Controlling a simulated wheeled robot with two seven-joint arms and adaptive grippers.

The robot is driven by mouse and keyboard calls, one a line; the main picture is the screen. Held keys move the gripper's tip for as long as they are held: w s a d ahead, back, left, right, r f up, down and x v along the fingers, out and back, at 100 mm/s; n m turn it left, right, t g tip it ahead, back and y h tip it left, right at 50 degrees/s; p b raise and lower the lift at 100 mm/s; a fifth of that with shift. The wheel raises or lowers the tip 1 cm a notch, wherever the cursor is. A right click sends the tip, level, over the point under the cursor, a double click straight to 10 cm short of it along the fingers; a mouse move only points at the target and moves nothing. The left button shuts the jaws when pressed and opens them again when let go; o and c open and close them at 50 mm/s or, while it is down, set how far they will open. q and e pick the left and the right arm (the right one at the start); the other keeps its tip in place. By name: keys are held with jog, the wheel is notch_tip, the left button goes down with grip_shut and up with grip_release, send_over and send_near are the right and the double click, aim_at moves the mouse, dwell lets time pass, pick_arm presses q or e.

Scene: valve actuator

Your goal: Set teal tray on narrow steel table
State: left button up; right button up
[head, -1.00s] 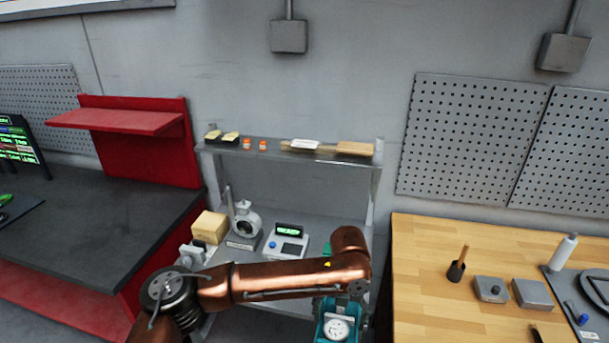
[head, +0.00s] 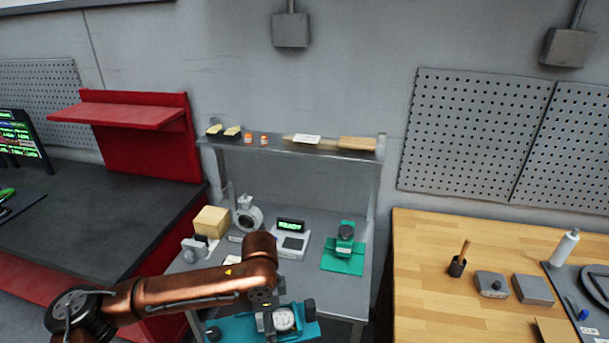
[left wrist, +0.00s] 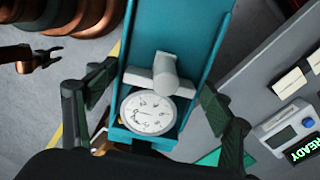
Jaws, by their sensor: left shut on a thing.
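The teal tray (head: 235,329) is in my left gripper (head: 268,318), at the front edge of the narrow steel table (head: 340,288) in the head view. Its height above the tabletop is unclear. A round white dial gauge (left wrist: 148,112) with a grey fitting lies in the tray. My right gripper (left wrist: 50,55) shows small at the upper left of the left wrist view, its fingers apart and empty.
On the steel table stand a yellow block (head: 211,221), a grey ring-shaped part (head: 248,214), a READY display unit (head: 291,240) and a teal stand (head: 344,250). A shelf (head: 290,147) spans above. The front middle and right look clear. A wooden bench (head: 430,270) adjoins right.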

aim_at(223, 341)
pick_arm(q)
jog(key=s+a+n, duration=0.1)
jog(key=a+n, duration=0.2)
jog(key=n, duration=0.1)
jog(key=s+a+n, duration=0.2)
jog(key=a+n, duration=0.2)
jog(key=n, duration=0.1)
jog(key=s+a+f+n, duration=0.1)
jog(key=s+a+n, duration=0.1)
jog(key=a+n, duration=0.2)
jog(key=shift+s+a+n, duration=0.1)
jog(key=shift+n, duration=0.5)
jog(key=shift+s+a+n, duration=0.25)
jog(key=shift+a+n, duration=0.1)
jog(key=shift+n, duration=0.25)
